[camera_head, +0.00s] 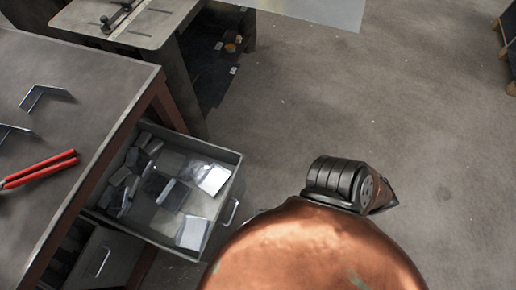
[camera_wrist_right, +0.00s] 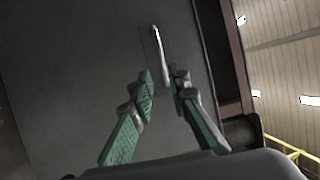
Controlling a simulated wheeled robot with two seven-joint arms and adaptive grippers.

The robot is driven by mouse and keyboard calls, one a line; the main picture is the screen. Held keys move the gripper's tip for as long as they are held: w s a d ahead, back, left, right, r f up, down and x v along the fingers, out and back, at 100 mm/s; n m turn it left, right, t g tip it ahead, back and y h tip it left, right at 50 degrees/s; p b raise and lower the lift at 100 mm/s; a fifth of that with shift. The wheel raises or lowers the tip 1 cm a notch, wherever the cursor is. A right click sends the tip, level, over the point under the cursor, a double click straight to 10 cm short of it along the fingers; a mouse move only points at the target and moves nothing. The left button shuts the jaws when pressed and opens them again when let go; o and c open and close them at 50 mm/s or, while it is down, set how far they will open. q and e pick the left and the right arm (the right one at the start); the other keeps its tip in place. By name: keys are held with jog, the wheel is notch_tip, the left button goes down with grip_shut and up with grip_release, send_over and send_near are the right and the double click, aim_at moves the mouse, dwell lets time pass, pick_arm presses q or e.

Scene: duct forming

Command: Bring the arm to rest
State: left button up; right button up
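My right gripper (camera_wrist_right: 162,80) shows in the right wrist view, its two green fingers spread apart. A pale metal handle (camera_wrist_right: 158,42) on a dark flat panel (camera_wrist_right: 85,75) lies in front of the fingertips, its near end in line with the gap. I cannot tell whether the fingers touch the handle. In the head view my copper-coloured arm part with a black ringed joint fills the lower middle, and the right fingers cannot be made out there. My left gripper is in neither view.
An open drawer (camera_head: 240,168) with several metal pieces juts from a workbench (camera_head: 95,85); its handle (camera_head: 231,211) faces right. Red-handled pliers (camera_head: 42,168) and a bent metal bracket (camera_head: 45,95) lie on the bench. A machine table (camera_head: 150,22) stands behind. The floor (camera_head: 430,110) at right is clear.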

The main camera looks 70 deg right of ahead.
dwell(0.5)
jog(key=w+a+f+n+g+h, duration=0.1)
jog(key=w+f+n+g+h, duration=0.15)
jog(key=f+n+g, duration=0.4)
jog(key=w+a+f+n+g+h, duration=0.1)
jog(key=w+f+g+h, duration=0.15)
jog(key=f, duration=0.65)
pick_arm(q)
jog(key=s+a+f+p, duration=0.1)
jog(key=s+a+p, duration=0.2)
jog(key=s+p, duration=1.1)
jog(key=p, duration=0.5)
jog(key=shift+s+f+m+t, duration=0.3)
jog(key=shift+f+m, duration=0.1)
pick_arm(e)
jog(key=s+d+f+n+g+h, duration=0.1)
jog(key=s+d+n+g, duration=0.2)
jog(key=s, duration=1.1)
jog(key=s+d+f+n+g+h, duration=0.1)
jog(key=s+d+g, duration=0.4)
jog(key=s, duration=1)
jog(key=shift+s+d+f+n+g+h, duration=0.2)
jog(key=shift+d+n+g+h, duration=0.2)
jog(key=shift+d+n+h, duration=0.55)
